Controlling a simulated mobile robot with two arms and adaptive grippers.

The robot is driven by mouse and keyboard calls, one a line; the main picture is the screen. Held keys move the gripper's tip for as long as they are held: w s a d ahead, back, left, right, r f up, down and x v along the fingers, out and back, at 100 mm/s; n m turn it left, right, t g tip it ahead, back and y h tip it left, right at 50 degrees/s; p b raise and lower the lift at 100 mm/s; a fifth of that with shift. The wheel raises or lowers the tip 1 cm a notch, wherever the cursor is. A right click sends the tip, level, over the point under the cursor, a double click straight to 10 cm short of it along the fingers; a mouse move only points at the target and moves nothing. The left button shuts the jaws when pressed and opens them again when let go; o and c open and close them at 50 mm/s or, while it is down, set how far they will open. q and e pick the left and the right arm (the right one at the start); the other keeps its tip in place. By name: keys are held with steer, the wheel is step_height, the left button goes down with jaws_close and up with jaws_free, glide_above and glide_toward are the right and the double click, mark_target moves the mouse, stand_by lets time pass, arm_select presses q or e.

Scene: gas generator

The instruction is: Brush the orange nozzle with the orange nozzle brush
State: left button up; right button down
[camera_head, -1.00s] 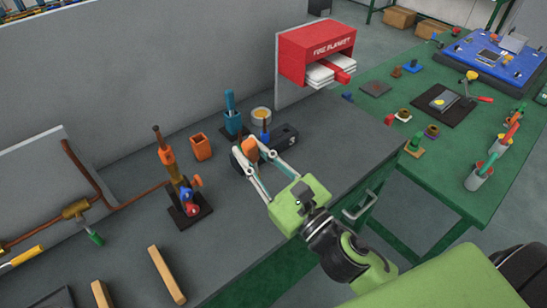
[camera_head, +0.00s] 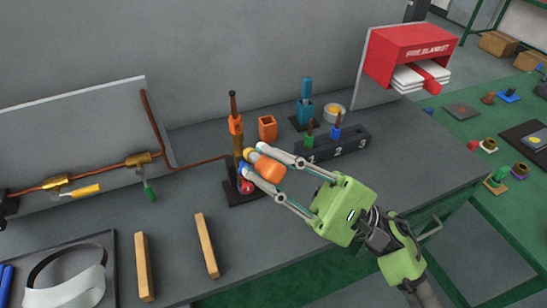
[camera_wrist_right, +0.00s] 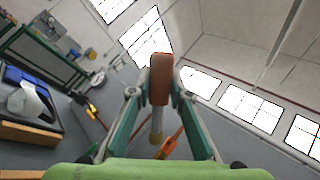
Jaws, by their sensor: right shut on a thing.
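My right gripper (camera_head: 254,162) is shut on the orange nozzle brush (camera_head: 270,170). In the right wrist view, the brush's orange handle (camera_wrist_right: 160,80) lies between the fingers, with a grey shaft and yellowish tip. The orange nozzle (camera_head: 236,125) sits on an upright torch, with a thin dark tip above it. The brush is in front of and lower than the nozzle, beside the torch's body in the picture; contact cannot be told. The gripper hides part of the torch's black base (camera_head: 232,196) and knobs. My left gripper is not in view.
An empty-looking orange holder (camera_head: 267,128) stands behind the gripper. A blue holder (camera_head: 304,112) contains a blue-handled tool. A numbered black block (camera_head: 348,147) holds green and blue pieces. Two wooden bars (camera_head: 206,246) lie at front left. Copper pipework (camera_head: 105,172) runs at left.

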mark_target(256, 154)
steer(key=shift+w+a+p, duration=0.2)
steer(key=shift+w+a, duration=0.1)
steer(key=shift+w, duration=0.6)
steer(key=shift+w+a+p, duration=0.25)
steer(key=shift+w, duration=0.6)
steer(key=shift+w+a+p, duration=0.2)
steer(key=shift+w+a, duration=0.1)
steer(key=shift+w, duration=0.7)
steer(key=shift+w+a+b, duration=0.2)
steer(key=shift+w+b, duration=0.3)
steer(key=shift+w, duration=0.05)
steer(key=shift+r, duration=0.15)
